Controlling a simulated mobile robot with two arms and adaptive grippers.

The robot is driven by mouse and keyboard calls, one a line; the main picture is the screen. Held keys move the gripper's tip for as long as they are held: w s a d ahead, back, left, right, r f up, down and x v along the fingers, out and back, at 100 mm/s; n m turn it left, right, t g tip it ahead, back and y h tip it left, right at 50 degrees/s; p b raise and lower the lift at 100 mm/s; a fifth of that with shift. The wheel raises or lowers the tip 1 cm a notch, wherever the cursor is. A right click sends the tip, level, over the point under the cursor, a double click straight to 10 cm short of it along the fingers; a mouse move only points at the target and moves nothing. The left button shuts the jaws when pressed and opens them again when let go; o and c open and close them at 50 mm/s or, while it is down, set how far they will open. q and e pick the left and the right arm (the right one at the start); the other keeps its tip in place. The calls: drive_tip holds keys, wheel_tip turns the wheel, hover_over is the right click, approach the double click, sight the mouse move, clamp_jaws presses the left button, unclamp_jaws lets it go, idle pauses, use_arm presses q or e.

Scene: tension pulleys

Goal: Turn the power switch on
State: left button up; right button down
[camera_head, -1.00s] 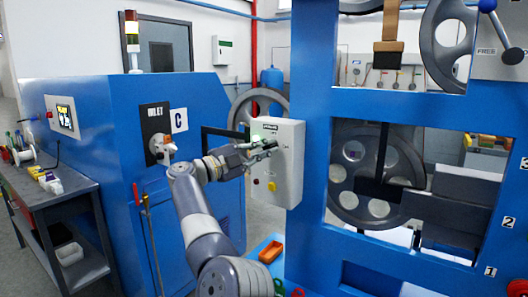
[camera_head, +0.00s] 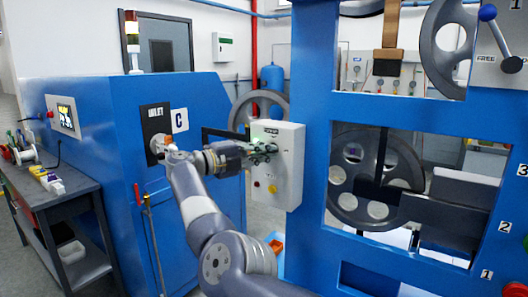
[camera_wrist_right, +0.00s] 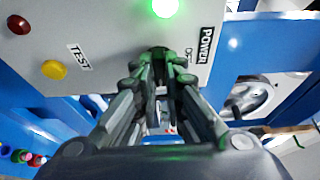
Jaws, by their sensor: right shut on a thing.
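The power switch (camera_wrist_right: 160,52) is a dark knob on a light grey control box (camera_head: 290,172), near the label POWER (camera_wrist_right: 206,45). In the right wrist view a green lamp (camera_wrist_right: 165,6) glows just above it. My right gripper (camera_head: 270,151) is at the face of the box, and its fingers (camera_wrist_right: 160,66) are closed around the knob. The fingers hide most of the knob, so its exact angle cannot be told. My left gripper is not in view.
A yellow button (camera_wrist_right: 54,70) and a dark red one (camera_wrist_right: 19,24) sit beside the label TEST (camera_wrist_right: 80,58). The box is fixed on a blue machine frame (camera_head: 308,235).

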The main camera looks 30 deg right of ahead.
drive_tip(key=shift+r, duration=0.15)
drive_tip(key=c, duration=1.7)
unclamp_jaws()
drive_tip(key=shift+w, duration=0.1)
drive_tip(key=shift+d, duration=0.1)
drive_tip(key=shift+f, duration=0.25)
